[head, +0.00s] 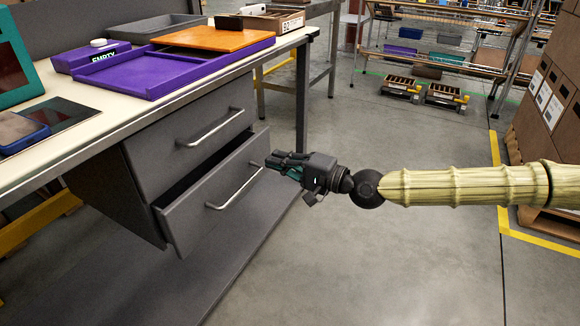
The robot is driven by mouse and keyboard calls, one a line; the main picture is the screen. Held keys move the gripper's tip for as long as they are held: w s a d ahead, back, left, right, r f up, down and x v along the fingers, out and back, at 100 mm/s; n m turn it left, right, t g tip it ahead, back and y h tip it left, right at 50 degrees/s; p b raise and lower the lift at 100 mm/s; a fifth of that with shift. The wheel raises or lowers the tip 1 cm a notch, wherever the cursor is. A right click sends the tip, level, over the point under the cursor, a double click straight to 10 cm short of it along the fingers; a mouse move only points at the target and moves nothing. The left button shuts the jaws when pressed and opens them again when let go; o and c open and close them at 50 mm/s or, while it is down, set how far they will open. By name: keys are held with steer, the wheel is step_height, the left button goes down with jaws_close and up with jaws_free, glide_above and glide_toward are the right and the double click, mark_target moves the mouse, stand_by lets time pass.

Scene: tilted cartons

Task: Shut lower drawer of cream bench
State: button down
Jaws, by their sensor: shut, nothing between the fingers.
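The cream bench (118,114) has a grey drawer unit under its top, at the left. The upper drawer (180,128) sits flush with the unit. The lower drawer (200,200) is pulled out, with a dark gap showing along its top and a silver bar handle (236,188) on its front. My gripper (270,164) is shut and empty, with its fingertips close to the right end of the lower drawer's front, near the handle's upper end. Whether the fingers touch the drawer front I cannot tell.
On the bench top are a purple tray (130,78), an orange board (212,39), a purple box (85,60) and a dark tablet (50,122). A bench leg (301,100) stands behind my gripper. Cartons (555,110) stand at the right. The floor (400,260) in front is clear.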

mark_target(244, 149)
steer(key=b+x, duration=0.2)
steer(key=x, duration=0.4)
steer(key=shift+s+f, duration=0.1)
steer(key=shift+f, duration=0.05)
steer(key=shift+w+a+b, duration=0.4)
steer(key=shift+a, duration=0.25)
